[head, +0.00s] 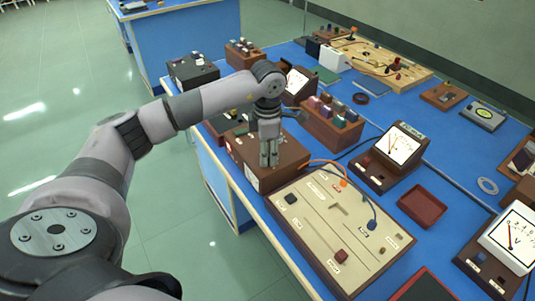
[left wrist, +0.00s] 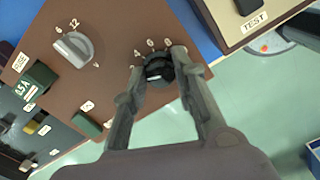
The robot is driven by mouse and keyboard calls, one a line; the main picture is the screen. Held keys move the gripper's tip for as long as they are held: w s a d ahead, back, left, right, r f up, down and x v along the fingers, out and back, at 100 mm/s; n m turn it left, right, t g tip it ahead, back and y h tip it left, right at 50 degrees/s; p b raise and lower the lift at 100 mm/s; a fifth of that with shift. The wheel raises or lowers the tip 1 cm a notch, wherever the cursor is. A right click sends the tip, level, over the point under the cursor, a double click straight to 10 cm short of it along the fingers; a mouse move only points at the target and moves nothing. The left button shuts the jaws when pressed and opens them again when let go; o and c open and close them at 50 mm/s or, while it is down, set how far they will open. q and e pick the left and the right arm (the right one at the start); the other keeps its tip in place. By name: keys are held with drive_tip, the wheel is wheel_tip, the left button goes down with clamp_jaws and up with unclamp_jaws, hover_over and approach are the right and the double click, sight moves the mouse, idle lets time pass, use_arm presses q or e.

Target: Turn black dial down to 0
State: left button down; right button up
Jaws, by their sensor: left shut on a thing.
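The black dial (left wrist: 160,69) is on the brown top of a box (left wrist: 110,20), with small white scale marks around it. In the left wrist view my left gripper (left wrist: 160,62) has its two fingers on opposite sides of the dial and is shut on it. I cannot tell for sure which mark the dial points to. In the head view my left gripper (head: 269,162) points down onto the same brown box (head: 288,170), and the dial is hidden by the fingers. My right gripper is not in view.
A grey knob (left wrist: 74,48) and a green block (left wrist: 88,124) are on the same box top. A beige panel (head: 335,225) with sliders stands close in front. A wooden rack (head: 335,130) and a meter (head: 393,155) stand to the right. The bench's left edge is near.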

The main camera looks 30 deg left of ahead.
use_arm(q)
drive_tip(key=n, duration=0.4)
drive_tip(key=shift+n+b, duration=0.3)
drive_tip(key=shift+n, duration=0.1)
idle(0.4)
drive_tip(key=c, duration=1.3)
unclamp_jaws()
drive_tip(key=shift+r, duration=0.25)
wheel_tip(320, 180, up, 12)
drive_tip(key=shift+f, duration=0.2)
